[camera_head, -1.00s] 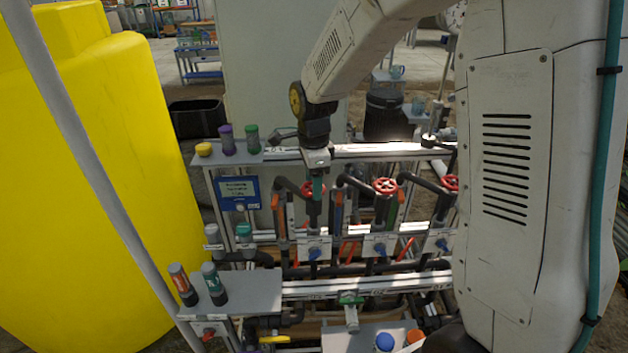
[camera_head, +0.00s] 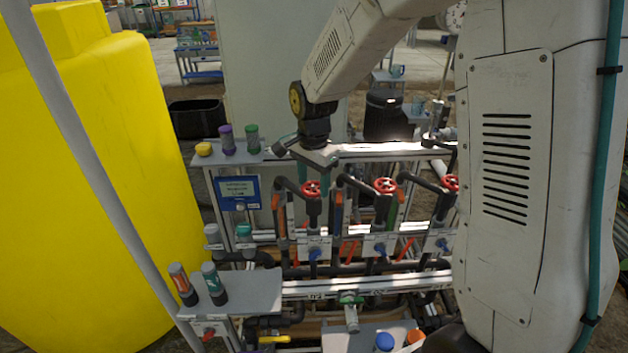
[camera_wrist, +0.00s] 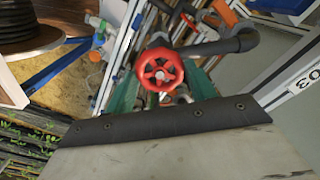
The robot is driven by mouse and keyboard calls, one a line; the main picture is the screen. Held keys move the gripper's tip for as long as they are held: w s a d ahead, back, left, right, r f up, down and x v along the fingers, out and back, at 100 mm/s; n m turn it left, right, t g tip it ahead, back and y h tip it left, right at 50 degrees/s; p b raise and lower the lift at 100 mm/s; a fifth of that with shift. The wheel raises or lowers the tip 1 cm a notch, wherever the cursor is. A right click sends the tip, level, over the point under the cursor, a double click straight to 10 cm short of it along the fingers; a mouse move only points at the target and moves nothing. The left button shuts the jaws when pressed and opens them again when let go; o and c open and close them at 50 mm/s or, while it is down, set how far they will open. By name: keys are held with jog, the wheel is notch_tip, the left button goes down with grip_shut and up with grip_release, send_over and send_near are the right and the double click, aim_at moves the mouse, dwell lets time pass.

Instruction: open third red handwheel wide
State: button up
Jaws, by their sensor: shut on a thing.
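Three red handwheels show in a row on the skid in the head view: the leftmost (camera_head: 311,189), a middle one (camera_head: 385,186) and a right one (camera_head: 450,183), partly hidden by my arm. My gripper (camera_head: 313,181) points down at the leftmost handwheel, with a teal finger on either side of it. In the wrist view this red handwheel (camera_wrist: 160,70) lies between the two teal fingers of my gripper (camera_wrist: 161,90), which is shut on its rim. The exact contact is too small to make out. A label reading 03 (camera_wrist: 308,78) is on the rail beside it.
Purple-capped (camera_head: 227,140) and green-capped (camera_head: 252,140) bottles stand on the back left shelf. Blue valve handles (camera_head: 314,253) and dark pipes are below the handwheels. A rail (camera_head: 370,150) runs behind them.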

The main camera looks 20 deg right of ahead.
jog(key=n, duration=1.4)
jog(key=shift+n, duration=0.3)
jog(key=n, duration=0.3)
jog(key=shift+n, duration=0.3)
jog(key=n, duration=0.3)
jog(key=shift+n, duration=0.3)
jog(key=n, duration=0.6)
jog(key=shift+n, duration=0.3)
jog(key=o, duration=1)
